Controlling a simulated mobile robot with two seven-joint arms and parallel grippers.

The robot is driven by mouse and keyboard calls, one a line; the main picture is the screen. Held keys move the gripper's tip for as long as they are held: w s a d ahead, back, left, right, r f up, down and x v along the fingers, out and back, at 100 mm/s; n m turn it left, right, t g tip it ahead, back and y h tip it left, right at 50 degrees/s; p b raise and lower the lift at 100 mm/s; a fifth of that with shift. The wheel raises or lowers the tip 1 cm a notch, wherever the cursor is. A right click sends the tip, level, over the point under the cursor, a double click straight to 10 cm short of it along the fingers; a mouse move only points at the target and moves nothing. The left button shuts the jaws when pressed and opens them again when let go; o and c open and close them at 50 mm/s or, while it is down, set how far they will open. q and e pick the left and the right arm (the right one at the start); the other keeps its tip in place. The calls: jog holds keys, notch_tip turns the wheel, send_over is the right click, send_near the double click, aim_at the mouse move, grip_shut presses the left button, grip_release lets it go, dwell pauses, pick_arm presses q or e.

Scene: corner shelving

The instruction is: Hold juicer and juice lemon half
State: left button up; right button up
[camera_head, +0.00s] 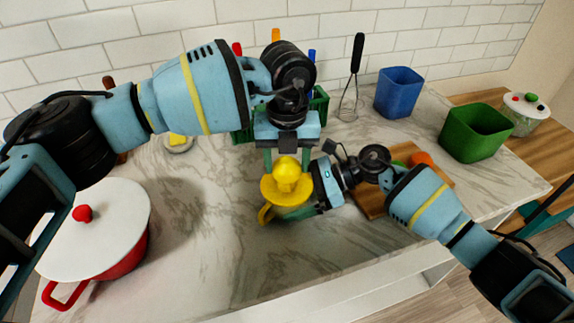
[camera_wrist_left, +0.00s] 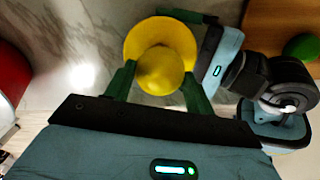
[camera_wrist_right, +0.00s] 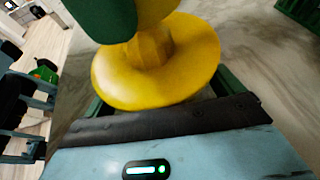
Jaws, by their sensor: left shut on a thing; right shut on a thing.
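The yellow juicer (camera_head: 270,191) stands on the marble counter; its wide dish and ridged cone (camera_wrist_right: 150,50) show in the right wrist view. My right gripper (camera_head: 303,211) comes from the right and is shut on the juicer's body below the dish. The yellow lemon half (camera_head: 287,168) is directly above the cone; it also shows in the left wrist view (camera_wrist_left: 160,72). My left gripper (camera_wrist_left: 158,88) points down from above and is shut on the lemon half between its green fingers. I cannot tell whether the lemon touches the cone.
A red pot with a white lid (camera_head: 110,225) stands at the left. A wooden board (camera_head: 370,205) lies right of the juicer, partly behind my right arm. A green bin (camera_head: 476,133), blue bin (camera_head: 398,92) and whisk (camera_head: 353,85) are toward the back right. Bare counter lies in front.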

pick_arm(q)
jog(key=shift+r, duration=2.95)
pick_arm(e)
jog(key=o, duration=0.7)
jog(key=v, duration=1.2)
jog(key=shift+f, duration=0.1)
